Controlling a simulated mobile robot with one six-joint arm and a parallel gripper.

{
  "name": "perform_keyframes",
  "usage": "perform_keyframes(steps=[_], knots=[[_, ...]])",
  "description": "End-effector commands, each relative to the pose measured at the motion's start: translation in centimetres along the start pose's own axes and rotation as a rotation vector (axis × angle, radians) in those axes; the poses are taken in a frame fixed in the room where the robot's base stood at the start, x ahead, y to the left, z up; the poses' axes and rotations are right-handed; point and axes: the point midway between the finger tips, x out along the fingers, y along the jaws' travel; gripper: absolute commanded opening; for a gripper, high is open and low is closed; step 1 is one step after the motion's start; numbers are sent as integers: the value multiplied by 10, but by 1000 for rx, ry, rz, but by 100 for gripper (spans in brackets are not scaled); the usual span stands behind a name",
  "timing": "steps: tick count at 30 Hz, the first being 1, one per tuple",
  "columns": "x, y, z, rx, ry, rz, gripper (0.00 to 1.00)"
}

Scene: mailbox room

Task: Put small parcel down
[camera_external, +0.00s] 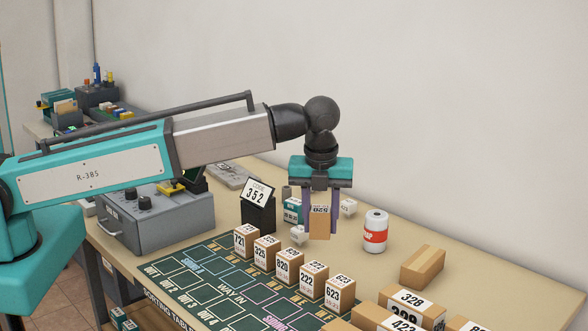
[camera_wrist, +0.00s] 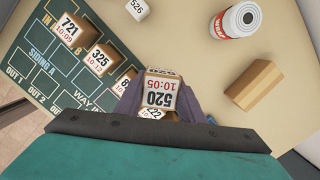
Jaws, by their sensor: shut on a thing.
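My gripper (camera_external: 320,218) is shut on a small brown parcel (camera_external: 319,228) with a white label reading 520. It holds the parcel upright above the table, behind the row of parcels; I cannot tell the exact gap beneath it. In the wrist view the parcel (camera_wrist: 160,96) sits between the two fingers, its label showing 520 and 10:05. A green sorting mat (camera_external: 190,290) with marked squares lies on the table. Along its far edge stand parcels 721 (camera_external: 246,240), 325 (camera_external: 267,250), 820 (camera_external: 289,264), 222 (camera_external: 313,281) and 623 (camera_external: 340,288).
A code stand showing 352 (camera_external: 258,208) is left of my gripper. Small white cubes (camera_external: 299,235) (camera_external: 348,207) stand close by. A white-and-red roll (camera_external: 375,232) and a taped box (camera_external: 423,266) are to the right. Larger parcels (camera_external: 405,310) crowd the front right. Several mat squares are empty.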

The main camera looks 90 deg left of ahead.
Motion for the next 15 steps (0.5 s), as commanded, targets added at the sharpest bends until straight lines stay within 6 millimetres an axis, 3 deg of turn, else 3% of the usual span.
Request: perform_keyframes(steps=[15], knots=[[-10, -50, -45, 553, 0, -85, 10]])
